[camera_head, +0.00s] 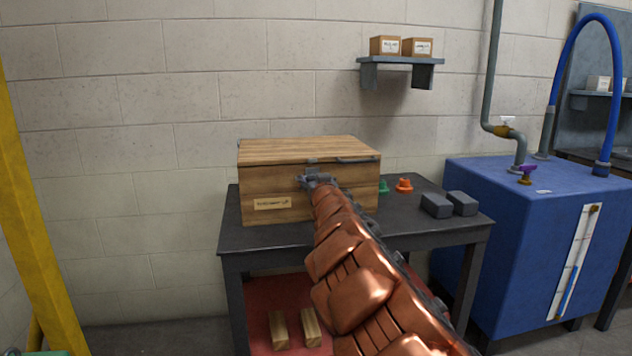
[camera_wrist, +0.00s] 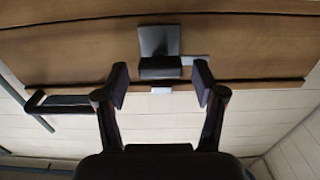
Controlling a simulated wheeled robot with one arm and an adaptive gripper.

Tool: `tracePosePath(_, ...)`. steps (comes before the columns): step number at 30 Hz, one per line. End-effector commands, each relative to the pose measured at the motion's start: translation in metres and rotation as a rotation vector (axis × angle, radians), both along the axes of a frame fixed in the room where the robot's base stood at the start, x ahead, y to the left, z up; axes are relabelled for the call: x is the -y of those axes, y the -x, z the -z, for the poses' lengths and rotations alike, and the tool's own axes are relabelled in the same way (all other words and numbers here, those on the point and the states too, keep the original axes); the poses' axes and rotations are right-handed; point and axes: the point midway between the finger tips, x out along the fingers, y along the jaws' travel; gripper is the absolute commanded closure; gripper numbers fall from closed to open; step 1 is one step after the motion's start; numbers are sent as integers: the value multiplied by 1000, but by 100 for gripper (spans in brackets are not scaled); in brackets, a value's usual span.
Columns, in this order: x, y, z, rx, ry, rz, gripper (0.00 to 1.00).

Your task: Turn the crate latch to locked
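The wooden crate (camera_head: 307,150) stands on a dark table with its lid closed. In the wrist view its wooden front (camera_wrist: 70,50) fills the top. The latch (camera_wrist: 160,66) shows there as a grey square plate with a dark block and a thin bar sticking out to the right. My gripper (camera_head: 314,178) is at the crate's front face, near the lid seam, and covers most of the latch in the head view. In the wrist view my gripper (camera_wrist: 162,84) is open, with one finger on each side of the latch block. I cannot tell whether the fingers touch it.
A dark bar handle (camera_head: 356,160) sits on the crate right of the latch. The table (camera_head: 275,238) also holds a green knob (camera_head: 384,187), an orange knob (camera_head: 404,185) and two grey blocks (camera_head: 450,204). A blue tank (camera_head: 520,230) stands at right.

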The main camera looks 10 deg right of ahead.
Motion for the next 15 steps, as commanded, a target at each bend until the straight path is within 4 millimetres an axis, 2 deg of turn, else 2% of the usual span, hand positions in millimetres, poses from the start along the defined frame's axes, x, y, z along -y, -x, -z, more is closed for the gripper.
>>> tracePosePath(2,0,0,0,0,0,0,42)
tracePosePath(15,0,0,0,0,0,0,88)
